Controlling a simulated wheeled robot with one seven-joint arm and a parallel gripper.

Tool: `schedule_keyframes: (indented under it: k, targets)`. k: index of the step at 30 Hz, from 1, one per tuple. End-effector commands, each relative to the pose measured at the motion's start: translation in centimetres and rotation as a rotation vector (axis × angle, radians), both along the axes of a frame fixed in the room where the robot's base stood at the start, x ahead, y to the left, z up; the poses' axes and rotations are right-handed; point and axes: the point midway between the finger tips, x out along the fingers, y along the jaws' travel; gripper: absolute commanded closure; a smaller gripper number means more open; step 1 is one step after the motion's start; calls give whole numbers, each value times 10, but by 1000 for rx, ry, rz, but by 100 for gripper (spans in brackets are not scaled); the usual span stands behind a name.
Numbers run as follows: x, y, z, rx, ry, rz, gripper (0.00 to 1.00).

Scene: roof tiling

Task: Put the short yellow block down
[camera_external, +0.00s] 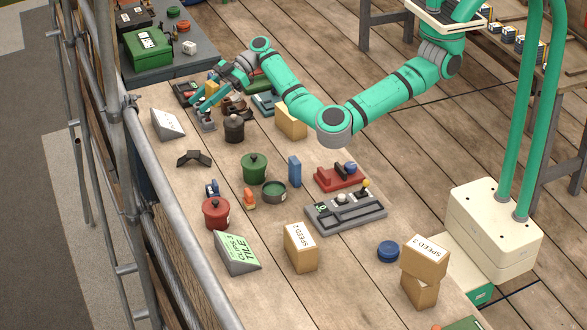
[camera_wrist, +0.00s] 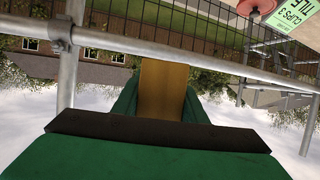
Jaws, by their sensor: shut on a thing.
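The short yellow block (camera_external: 212,87) is held by my gripper (camera_external: 207,92) over the far left end of the long wooden table (camera_external: 280,205). In the wrist view the block (camera_wrist: 163,88) stands out between the green fingers of my gripper (camera_wrist: 162,108), which is shut on it. The gap between the block and the things below it cannot be judged. The wrist view looks out past the table, toward railing, fence and sky.
Near my gripper are a dark lidded pot (camera_external: 233,128), a white sloped sign (camera_external: 167,124) and a tan block (camera_external: 291,121). A grey pipe railing (camera_external: 175,190) runs along the left edge. Bare wood lies around the black angled piece (camera_external: 194,158).

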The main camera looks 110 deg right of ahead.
Motion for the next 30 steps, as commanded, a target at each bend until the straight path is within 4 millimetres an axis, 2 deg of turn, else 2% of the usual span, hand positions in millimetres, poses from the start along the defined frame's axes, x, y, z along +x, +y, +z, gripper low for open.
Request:
schedule_keyframes:
  k: [1, 6, 12, 15, 21, 30]
  targets:
    - [-9, -8, -19, 5, 2, 5, 83]
    - [-39, -23, -83, 6, 4, 45, 83]
    - [-72, -20, -147, 5, 1, 95, 83]
    - [-84, -14, -168, 3, 1, 115, 83]
    - [-95, -7, -188, 0, 0, 134, 83]
    - [-96, -6, -208, 3, 1, 135, 83]
